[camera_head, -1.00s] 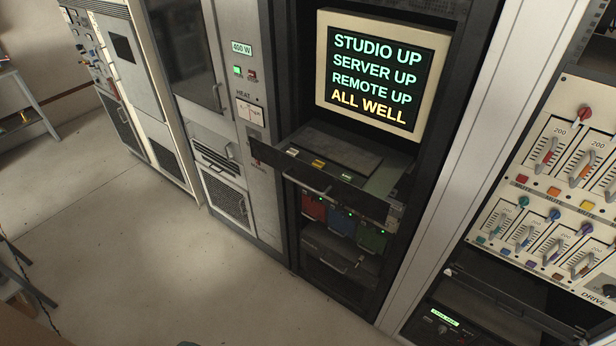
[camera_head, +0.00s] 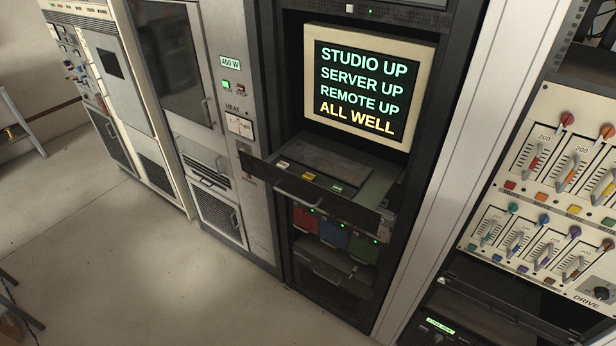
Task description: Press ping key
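A pulled-out keyboard drawer (camera_head: 370,212) sits in the dark middle rack, below a monitor. On it are a white key (camera_head: 283,164), a yellow key (camera_head: 309,176) and a green key (camera_head: 337,188) in a slanting row. Their labels are too small to read, so I cannot tell which one is the ping key. The monitor (camera_head: 363,88) reads STUDIO UP, SERVER UP, REMOTE UP and ALL WELL. Neither of my grippers shows in the view.
Red, blue and green modules (camera_head: 334,234) sit under the drawer. A grey cabinet (camera_head: 240,130) stands to the left, and a cream panel with levers (camera_head: 548,190) to the right. The drawer juts out in front of the rack. Open floor (camera_head: 130,270) lies at lower left.

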